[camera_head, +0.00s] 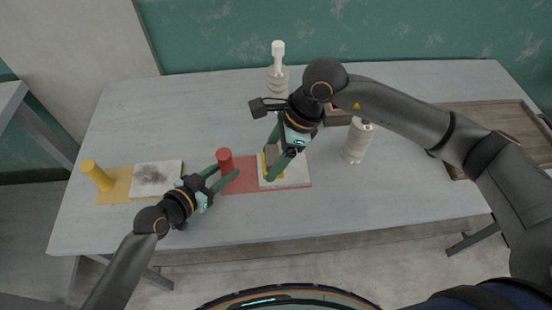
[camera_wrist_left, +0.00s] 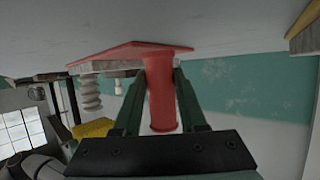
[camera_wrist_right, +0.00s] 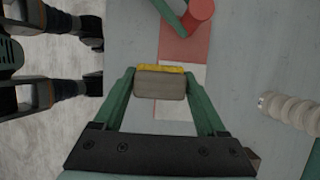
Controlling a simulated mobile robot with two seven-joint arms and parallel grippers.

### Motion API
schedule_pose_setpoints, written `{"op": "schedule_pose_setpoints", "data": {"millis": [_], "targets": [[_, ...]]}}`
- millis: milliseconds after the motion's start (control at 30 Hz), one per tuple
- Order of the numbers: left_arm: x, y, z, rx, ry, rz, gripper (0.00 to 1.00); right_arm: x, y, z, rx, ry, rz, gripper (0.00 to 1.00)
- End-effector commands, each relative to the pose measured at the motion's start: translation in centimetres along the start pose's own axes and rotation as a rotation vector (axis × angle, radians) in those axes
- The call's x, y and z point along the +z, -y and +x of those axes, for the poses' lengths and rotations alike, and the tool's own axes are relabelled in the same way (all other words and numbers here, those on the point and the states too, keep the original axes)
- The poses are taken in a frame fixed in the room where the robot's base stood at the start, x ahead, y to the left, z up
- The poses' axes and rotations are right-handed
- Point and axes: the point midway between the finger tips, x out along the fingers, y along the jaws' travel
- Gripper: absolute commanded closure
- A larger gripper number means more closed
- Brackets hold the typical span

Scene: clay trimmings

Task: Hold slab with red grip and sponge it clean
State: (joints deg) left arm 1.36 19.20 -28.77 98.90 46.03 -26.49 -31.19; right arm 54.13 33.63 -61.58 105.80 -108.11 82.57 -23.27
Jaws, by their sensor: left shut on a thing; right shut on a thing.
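The red grip (camera_head: 225,160) stands upright at the left end of a red board (camera_head: 240,184). My left gripper (camera_head: 222,178) is shut on the red grip, with a finger on each side in the left wrist view (camera_wrist_left: 160,95). A pale slab (camera_head: 297,172) lies on the right part of the red board. My right gripper (camera_head: 273,163) is shut on a grey and yellow sponge (camera_wrist_right: 160,82), held over the slab. I cannot tell whether the sponge touches the slab. Part of the slab is hidden by the right gripper and sponge.
A yellow board (camera_head: 115,191) with a yellow grip (camera_head: 97,175) and a dark-smudged slab (camera_head: 156,178) lies at the left. A white ribbed bottle (camera_head: 357,140) stands right of the red board. A wooden tray (camera_head: 490,120) lies at the far right. The front table edge is clear.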

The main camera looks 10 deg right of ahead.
Motion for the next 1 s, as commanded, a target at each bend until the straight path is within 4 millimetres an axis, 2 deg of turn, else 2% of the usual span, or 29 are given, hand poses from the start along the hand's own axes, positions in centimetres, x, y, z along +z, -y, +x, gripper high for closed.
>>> {"op": "schedule_pose_setpoints", "data": {"millis": [67, 333, 667, 867, 1000], "targets": [[0.0, 0.0, 0.0, 0.000, 0.000, 0.000, 0.55, 0.0, 0.0, 0.0, 0.000, 0.000, 0.000, 0.78], [0.0, 0.0, 0.0, 0.000, 0.000, 0.000, 0.24, 0.0, 0.0, 0.0, 0.000, 0.000, 0.000, 0.78], [0.1, 0.0, -0.3, -0.001, 0.001, 0.001, 0.24, 0.0, 0.0, 0.0, 0.000, 0.000, 0.000, 0.78], [0.1, 0.0, -2.9, 0.000, 0.003, 0.003, 0.24, 0.0, 0.0, 0.0, 0.000, 0.000, 0.000, 0.78], [0.2, 0.0, -6.0, 0.001, 0.005, 0.003, 0.24, 0.0, 0.0, 0.0, 0.000, 0.000, 0.000, 0.78]]}}
